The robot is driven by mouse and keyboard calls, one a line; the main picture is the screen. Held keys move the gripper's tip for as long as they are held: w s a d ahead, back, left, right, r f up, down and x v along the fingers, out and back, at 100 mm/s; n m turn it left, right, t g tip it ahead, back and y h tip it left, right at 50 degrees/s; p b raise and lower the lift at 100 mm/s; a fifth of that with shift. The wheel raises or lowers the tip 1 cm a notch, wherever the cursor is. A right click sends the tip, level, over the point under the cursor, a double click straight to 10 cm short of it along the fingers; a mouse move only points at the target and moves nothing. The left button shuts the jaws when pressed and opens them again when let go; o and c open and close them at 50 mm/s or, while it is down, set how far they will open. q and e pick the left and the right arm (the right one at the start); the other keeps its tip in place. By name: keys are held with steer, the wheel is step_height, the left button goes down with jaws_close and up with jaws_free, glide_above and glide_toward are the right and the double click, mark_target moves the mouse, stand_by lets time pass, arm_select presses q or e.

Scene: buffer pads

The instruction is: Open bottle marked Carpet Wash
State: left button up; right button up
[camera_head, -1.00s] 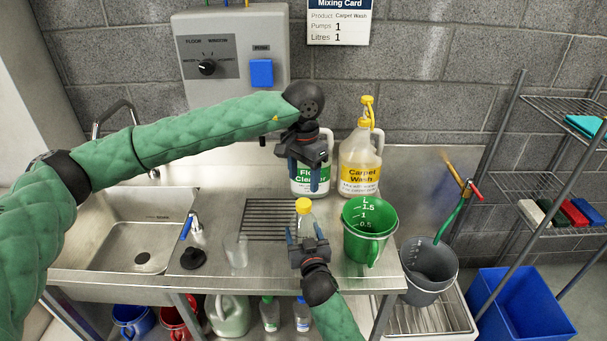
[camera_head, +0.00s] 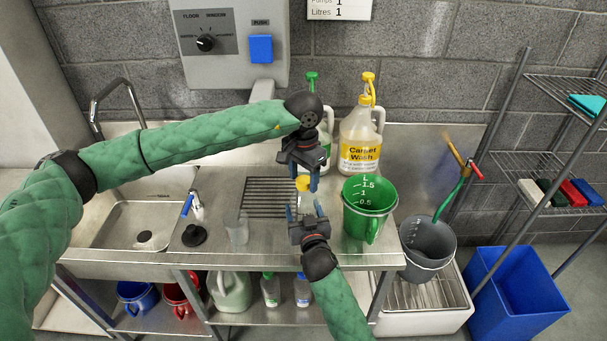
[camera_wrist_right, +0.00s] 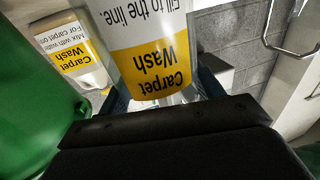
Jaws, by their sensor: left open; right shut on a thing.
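A small clear bottle (camera_wrist_right: 150,50) with a yellow-and-white Carpet Wash label is held by my right gripper (camera_head: 304,212); the label appears upside down in the right wrist view. Its yellow cap (camera_head: 303,184) shows in the head view, just above the right gripper. My right gripper is shut on the bottle over the counter. My left gripper (camera_head: 302,176) points down at the cap, open, with its fingers near it. I cannot tell whether they touch the cap. Most of the bottle's body is hidden behind the right gripper in the head view.
A large Carpet Wash jug (camera_head: 361,145) with a yellow pump stands at the back. A green-pump container (camera_head: 327,135) is partly hidden behind my left gripper. A green measuring jug (camera_head: 370,215) stands close on the right. A clear cup (camera_head: 237,230) and a sink (camera_head: 140,225) are left.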

arm_select(q)
steer(key=c, duration=1)
steer(key=shift+c, duration=0.2)
